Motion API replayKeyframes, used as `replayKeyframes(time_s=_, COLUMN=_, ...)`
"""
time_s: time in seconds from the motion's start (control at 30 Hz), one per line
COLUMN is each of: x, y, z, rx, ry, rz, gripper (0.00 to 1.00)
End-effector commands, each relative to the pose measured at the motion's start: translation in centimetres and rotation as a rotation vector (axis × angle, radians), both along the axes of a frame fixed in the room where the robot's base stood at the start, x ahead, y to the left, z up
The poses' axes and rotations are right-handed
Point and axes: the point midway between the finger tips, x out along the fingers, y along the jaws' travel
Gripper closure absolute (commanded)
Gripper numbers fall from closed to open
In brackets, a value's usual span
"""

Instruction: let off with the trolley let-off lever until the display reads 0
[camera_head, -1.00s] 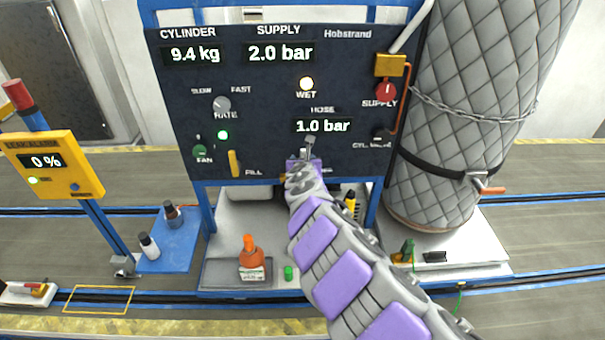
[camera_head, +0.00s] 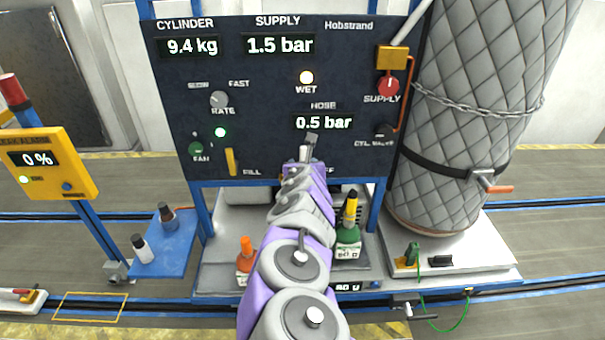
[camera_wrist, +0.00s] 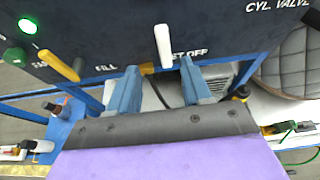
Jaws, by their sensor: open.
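The let-off lever (camera_wrist: 163,45) shows in the wrist view as a pale handle by the partly hidden "LET OFF" label. My gripper (camera_wrist: 158,70) is open, its two blue fingers apart below the panel. The lever's pale handle appears above and between the fingertips; I cannot tell whether they touch it. In the head view, my arm reaches up to the panel (camera_head: 265,110) and hides most of the let-off label. The hose display (camera_head: 324,122) reads 0.5 bar. The supply display (camera_head: 279,45) reads 1.5 bar, and the cylinder display (camera_head: 192,47) reads 9.4 kg.
The yellow fill lever (camera_head: 231,161) is left of my gripper. The red supply knob (camera_head: 388,87) and quilted cylinder (camera_head: 465,110) are on the right. Bottles, including a green one (camera_head: 347,238), stand below the panel. The yellow leak alarm (camera_head: 48,165) reads 0 %.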

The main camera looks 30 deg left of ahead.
Motion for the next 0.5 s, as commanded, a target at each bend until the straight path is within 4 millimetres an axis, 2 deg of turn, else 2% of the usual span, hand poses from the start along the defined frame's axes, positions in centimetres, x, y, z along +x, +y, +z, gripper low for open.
replayKeyframes(time_s=0.23, x=-1.8, y=-1.0, z=0.8, rx=-0.001, ry=0.000, rz=0.000, gripper=0.51)
replayKeyframes(time_s=0.5, x=-2.2, y=-1.3, z=1.0, rx=-0.001, ry=0.002, rz=0.000, gripper=0.51)
